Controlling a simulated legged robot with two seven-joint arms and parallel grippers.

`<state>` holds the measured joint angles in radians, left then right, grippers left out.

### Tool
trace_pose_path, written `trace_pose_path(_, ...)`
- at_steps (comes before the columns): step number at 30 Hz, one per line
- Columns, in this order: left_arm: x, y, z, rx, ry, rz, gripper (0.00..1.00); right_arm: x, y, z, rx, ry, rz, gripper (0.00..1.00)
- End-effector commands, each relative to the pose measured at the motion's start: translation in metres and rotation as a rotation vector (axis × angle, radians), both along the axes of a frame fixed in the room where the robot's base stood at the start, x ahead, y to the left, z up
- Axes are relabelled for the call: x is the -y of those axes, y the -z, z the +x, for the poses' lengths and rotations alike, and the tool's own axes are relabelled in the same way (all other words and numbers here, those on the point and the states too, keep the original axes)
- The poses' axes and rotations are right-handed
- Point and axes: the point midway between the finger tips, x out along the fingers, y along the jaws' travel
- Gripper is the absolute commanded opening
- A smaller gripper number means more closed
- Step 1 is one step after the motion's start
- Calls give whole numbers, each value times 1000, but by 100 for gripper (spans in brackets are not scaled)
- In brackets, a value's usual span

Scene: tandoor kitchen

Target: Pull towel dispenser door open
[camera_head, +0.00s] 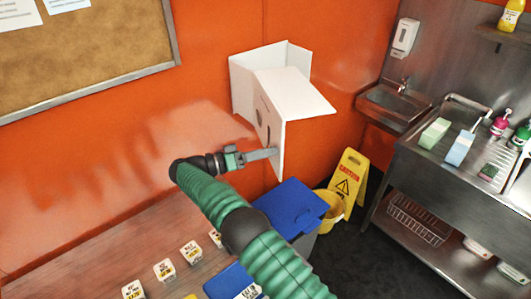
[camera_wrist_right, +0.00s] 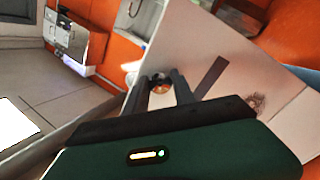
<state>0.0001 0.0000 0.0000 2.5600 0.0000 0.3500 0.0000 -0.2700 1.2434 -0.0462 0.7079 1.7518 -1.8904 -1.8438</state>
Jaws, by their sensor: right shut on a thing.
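The white towel dispenser (camera_head: 242,82) is fixed on the orange wall near the corner. Its white door (camera_head: 296,95) stands out from the back part, swung partly open, with a dark slot on its face. My right gripper (camera_head: 272,153) is at the door's lower edge. In the right wrist view, the fingers (camera_wrist_right: 166,88) close around a small round metallic piece at the edge of the door (camera_wrist_right: 205,45), and a dark slot shows beside them. The gripper is shut on the door there. The exact contact is partly hidden by the fingers. My left gripper is not in view.
A blue-lidded bin (camera_head: 292,207), a yellow bucket (camera_head: 331,210) and a yellow wet-floor sign (camera_head: 349,178) stand below. A wooden counter (camera_head: 95,255) with small labelled containers lies lower left. A steel sink unit (camera_head: 440,160) is at the right.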

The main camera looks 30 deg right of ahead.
Motion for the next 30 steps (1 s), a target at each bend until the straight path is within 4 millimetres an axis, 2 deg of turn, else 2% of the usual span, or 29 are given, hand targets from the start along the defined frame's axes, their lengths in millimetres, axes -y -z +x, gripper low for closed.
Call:
trace_pose_path(2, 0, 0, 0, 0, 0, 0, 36, 1, -3, 1, 5, -3, -2, 0)
trace_pose_path(3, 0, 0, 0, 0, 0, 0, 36, 1, -3, 1, 5, -3, -2, 36)
trace_pose_path(7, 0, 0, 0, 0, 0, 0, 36, 0, -2, 1, 5, -1, -2, 52)
trace_pose_path(17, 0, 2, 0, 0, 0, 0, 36, 0, -3, 0, 4, -1, -1, 52)
trace_pose_path(20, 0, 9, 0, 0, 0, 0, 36, 0, -12, 1, 7, -1, 0, 52)
trace_pose_path(23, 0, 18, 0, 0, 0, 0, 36, 1, -30, 3, 8, -1, 0, 52)
trace_pose_path(30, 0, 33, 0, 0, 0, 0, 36, -14, -33, -29, -7, 2, 4, 52)
